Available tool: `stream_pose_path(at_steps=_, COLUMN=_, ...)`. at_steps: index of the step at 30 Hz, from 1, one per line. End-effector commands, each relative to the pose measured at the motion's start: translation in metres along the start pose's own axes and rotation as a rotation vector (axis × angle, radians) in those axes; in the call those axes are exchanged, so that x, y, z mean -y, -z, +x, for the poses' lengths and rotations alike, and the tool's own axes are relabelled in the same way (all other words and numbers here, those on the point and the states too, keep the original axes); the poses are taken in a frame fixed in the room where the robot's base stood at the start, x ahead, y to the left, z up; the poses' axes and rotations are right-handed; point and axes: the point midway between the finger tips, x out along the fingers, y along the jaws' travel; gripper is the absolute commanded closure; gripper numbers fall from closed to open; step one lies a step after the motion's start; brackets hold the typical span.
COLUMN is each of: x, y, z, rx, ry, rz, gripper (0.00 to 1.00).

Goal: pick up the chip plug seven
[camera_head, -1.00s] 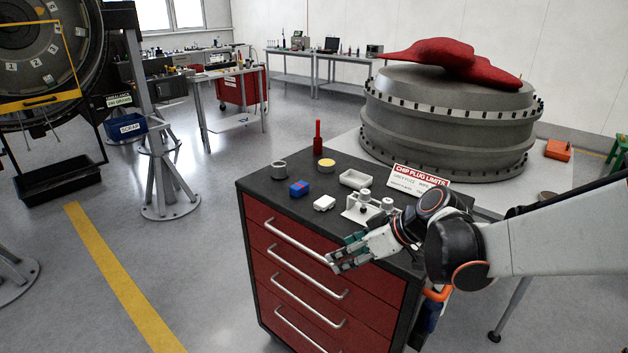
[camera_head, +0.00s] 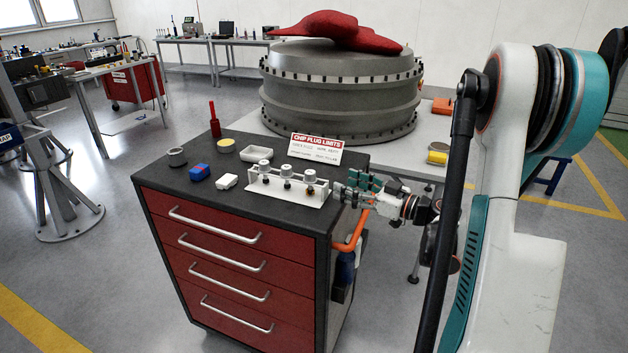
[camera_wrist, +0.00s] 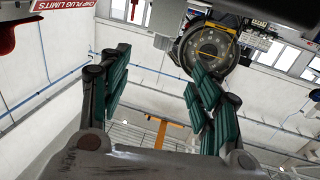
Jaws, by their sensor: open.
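A white rack (camera_head: 272,186) on the dark top of the red tool cart holds several small plugs with pale or metallic knobs, among them one at the right end (camera_head: 310,189). No number on any plug is readable, so I cannot tell which is chip plug seven. My gripper (camera_head: 352,187) is open and empty, just right of the rack near the cart's right edge, fingers pointing left. In the wrist view its two green-padded fingers (camera_wrist: 156,75) are spread with nothing between them.
A CHIP PLUG LIMITS sign (camera_head: 318,149) stands behind the rack. A white tray (camera_head: 257,153), blue-and-red block (camera_head: 199,172), white block (camera_head: 227,181), grey ring (camera_head: 176,157), yellow-topped disc (camera_head: 226,146) and red upright tool (camera_head: 214,121) share the cart top. A large engine casing (camera_head: 340,95) stands behind.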

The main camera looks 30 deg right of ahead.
Motion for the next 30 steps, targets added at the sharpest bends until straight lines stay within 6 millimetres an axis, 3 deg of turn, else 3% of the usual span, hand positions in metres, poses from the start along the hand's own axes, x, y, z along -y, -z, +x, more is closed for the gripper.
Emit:
stream_pose_path(at_steps=9, x=0.002, y=-0.002, z=0.059, rx=0.002, ry=0.003, rz=0.001, gripper=0.43)
stream_pose_path(at_steps=20, x=0.003, y=-0.001, z=0.083, rx=0.002, ry=0.003, rz=0.002, gripper=0.43)
stream_pose_path(at_steps=30, x=0.005, y=-0.001, z=0.124, rx=0.002, ry=0.001, rz=0.002, gripper=0.43)
